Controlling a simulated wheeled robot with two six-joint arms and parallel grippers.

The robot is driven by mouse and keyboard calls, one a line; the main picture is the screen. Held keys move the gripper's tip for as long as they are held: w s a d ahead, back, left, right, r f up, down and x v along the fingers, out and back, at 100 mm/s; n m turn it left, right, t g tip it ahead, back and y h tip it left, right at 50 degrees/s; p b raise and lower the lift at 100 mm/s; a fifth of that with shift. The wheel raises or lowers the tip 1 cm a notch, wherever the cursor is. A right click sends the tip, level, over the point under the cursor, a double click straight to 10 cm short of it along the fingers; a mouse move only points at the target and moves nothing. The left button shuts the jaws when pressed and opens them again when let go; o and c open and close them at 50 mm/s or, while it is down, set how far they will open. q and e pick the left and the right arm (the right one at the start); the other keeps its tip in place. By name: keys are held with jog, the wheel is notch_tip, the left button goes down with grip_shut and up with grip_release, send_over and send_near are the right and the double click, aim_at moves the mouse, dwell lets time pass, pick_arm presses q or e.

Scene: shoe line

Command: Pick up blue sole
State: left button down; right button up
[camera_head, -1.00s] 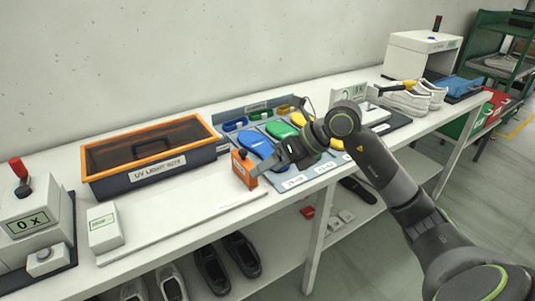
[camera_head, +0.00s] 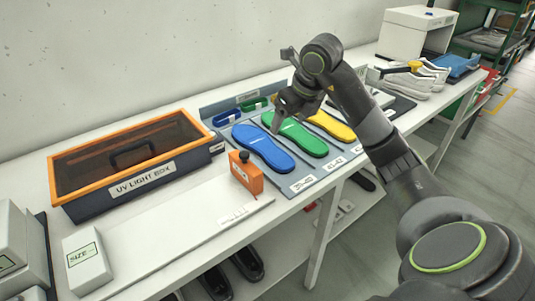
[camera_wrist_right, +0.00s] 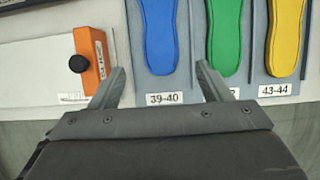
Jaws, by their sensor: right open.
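The blue sole (camera_head: 264,147) lies flat on a grey tray (camera_head: 311,184), leftmost of three soles. My right gripper (camera_head: 281,126) is above the tray, over the blue and green soles in the head view. In the right wrist view the right gripper (camera_wrist_right: 160,84) is open and empty. The blue sole (camera_wrist_right: 159,36) is ahead of its fingertips, roughly centred between them, with the label 39-40 (camera_wrist_right: 164,99) nearer. My left gripper is not in view.
A green sole (camera_head: 296,137) and a yellow sole (camera_head: 332,125) lie right of the blue one. An orange block with a black knob (camera_head: 246,174) stands left of the tray. The UV light box (camera_head: 137,165) is further left. White shoes (camera_head: 418,80) stand at right.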

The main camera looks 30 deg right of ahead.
aim_at(271, 150)
jog(key=b+x, duration=0.5)
jog(key=x, duration=0.2)
jog(key=shift+w+f, duration=0.1)
jog(key=shift+f, duration=0.2)
jog(key=shift+w+f, duration=0.2)
jog(key=shift+f, duration=0.05)
jog(key=shift+w+a+f, duration=0.1)
jog(key=shift+w+f, duration=0.05)
jog(key=shift+f, duration=0.25)
jog(key=shift+w+r+p+x, duration=0.1)
jog(key=shift+w+x, duration=0.1)
jog(key=shift+x, duration=0.8)
jog(key=shift+w+r+p+x, duration=0.1)
jog(key=shift+w+x, duration=0.15)
jog(key=shift+x, duration=0.7)
jog(key=shift+w+r+p+x, duration=0.1)
jog(key=shift+w+x, duration=0.1)
jog(key=shift+x, duration=0.8)
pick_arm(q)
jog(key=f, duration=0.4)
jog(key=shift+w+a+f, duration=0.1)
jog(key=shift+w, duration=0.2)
pick_arm(e)
jog(key=shift+c, duration=0.4)
jog(key=c, duration=0.8)
jog(key=shift+r, duration=0.1)
